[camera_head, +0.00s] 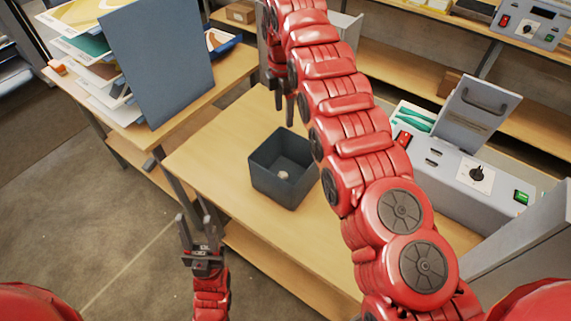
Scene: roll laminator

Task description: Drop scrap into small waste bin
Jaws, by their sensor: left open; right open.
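The small waste bin (262,180) is a dark grey open box standing on the wooden table. A small pale scrap (283,175) lies on the floor inside it. My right arm reaches across the table from the lower right, and my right gripper (284,106) points down above and behind the bin in the picture. Its fingers are apart, with nothing visible between them. My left gripper (195,222) is at the lower left, in front of the table edge, open and empty with its fingers up.
The laminator (450,175) stands to the right, with a raised lid and a green button. A dark upright panel (157,60) and stacked papers (85,45) are on the left table. Wooden shelves run along the back. Bare tabletop surrounds the bin.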

